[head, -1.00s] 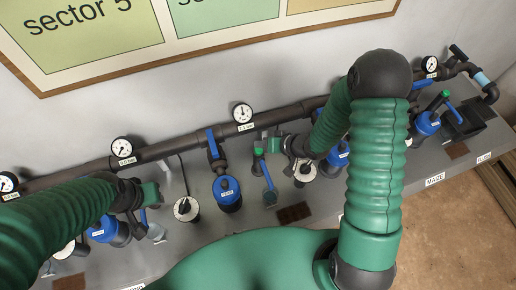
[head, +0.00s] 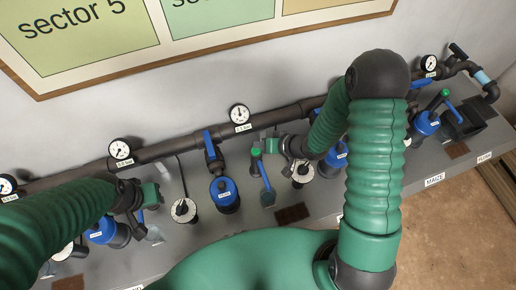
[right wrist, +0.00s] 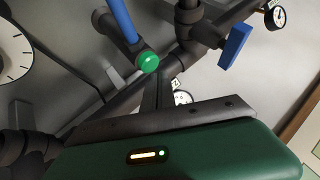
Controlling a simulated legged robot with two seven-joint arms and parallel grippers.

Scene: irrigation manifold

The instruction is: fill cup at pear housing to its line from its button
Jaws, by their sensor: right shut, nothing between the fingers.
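A green round button (head: 256,153) sits at the top of a blue lever-like part (head: 265,178) in the head view. In the right wrist view the green button (right wrist: 148,62) is large and clear. My right gripper (head: 270,146) is close beside it; its dark fingers (right wrist: 160,97) are shut and empty, with no clear contact on the button. A small grey piece (head: 267,199) at the lever's foot may be a cup; its fill line cannot be made out. A blue housing (head: 224,191) stands to the left, its label too small to read. My left gripper (head: 150,196) is partly hidden; its jaws are unclear.
A dark pipe (head: 176,148) with gauges (head: 239,115) runs along the wall. More blue housings (head: 425,123) line the grey bench. A brown grate (head: 293,213) lies in front.

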